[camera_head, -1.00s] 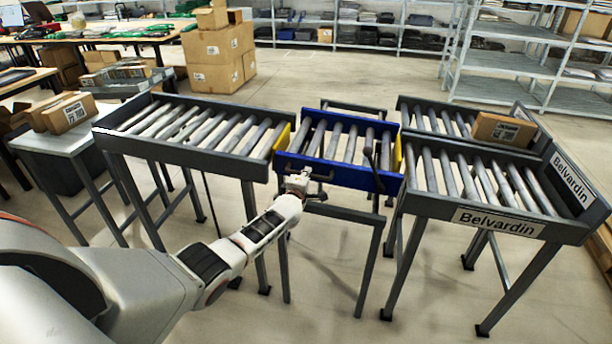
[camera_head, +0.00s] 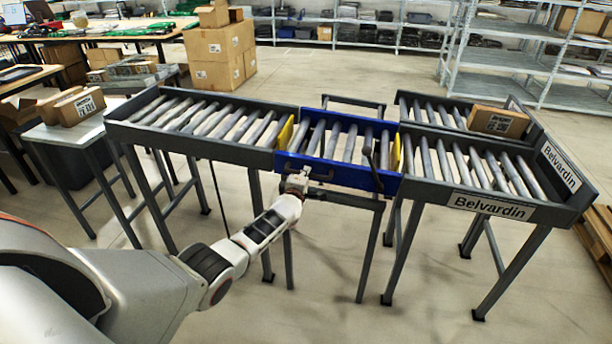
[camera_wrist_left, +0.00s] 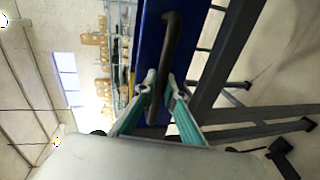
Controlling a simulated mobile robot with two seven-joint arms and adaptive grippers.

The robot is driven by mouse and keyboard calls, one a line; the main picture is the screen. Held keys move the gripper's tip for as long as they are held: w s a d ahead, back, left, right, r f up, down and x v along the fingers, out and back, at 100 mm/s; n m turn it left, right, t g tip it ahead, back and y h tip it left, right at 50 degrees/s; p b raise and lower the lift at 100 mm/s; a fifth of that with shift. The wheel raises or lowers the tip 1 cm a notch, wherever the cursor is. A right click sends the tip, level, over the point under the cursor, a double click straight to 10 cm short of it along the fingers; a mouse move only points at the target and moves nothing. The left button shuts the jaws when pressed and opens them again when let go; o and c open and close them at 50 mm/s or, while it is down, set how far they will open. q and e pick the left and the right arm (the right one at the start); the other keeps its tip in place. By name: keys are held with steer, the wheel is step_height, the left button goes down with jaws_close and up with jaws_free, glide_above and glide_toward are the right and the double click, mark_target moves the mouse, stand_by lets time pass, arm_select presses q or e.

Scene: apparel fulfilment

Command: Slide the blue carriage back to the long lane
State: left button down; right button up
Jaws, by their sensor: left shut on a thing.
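The blue carriage (camera_head: 340,172), with rollers and yellow end plates, sits on a dark support frame (camera_head: 368,237) between the left roller conveyor (camera_head: 190,147) and the front lane of the right conveyor (camera_head: 440,192). Its front panel is nearly in line with the front edges of both. My left gripper (camera_head: 300,178) is shut on the dark handle on the front panel. In the left wrist view, its fingertips (camera_wrist_left: 163,88) close around the handle (camera_wrist_left: 173,40), with the blue panel (camera_wrist_left: 150,35) behind. My right gripper is not in view.
A carton (camera_head: 497,121) lies on the right conveyor's back lane. Small cartons (camera_head: 78,107) rest on a side table at the left. Stacked cartons (camera_head: 220,55) stand behind. The carriage and the visible front-lane rollers are bare. Floor in front is clear.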

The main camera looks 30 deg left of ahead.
arm_select(q)
steer(key=shift+s+f, duration=0.15)
steer(key=shift+f, duration=0.15)
steer(key=c, duration=2.2)
jaws_free()
steer(key=shift+o, duration=0.5)
steer(key=shift+s+r, duration=0.15)
steer(key=shift+r, duration=0.1)
steer(key=f+v, duration=0.3)
steer(key=v, duration=1.1)
steer(key=shift+s+r, duration=0.35)
steer(key=shift+s, duration=0.2)
steer(key=shift+d, duration=0.15)
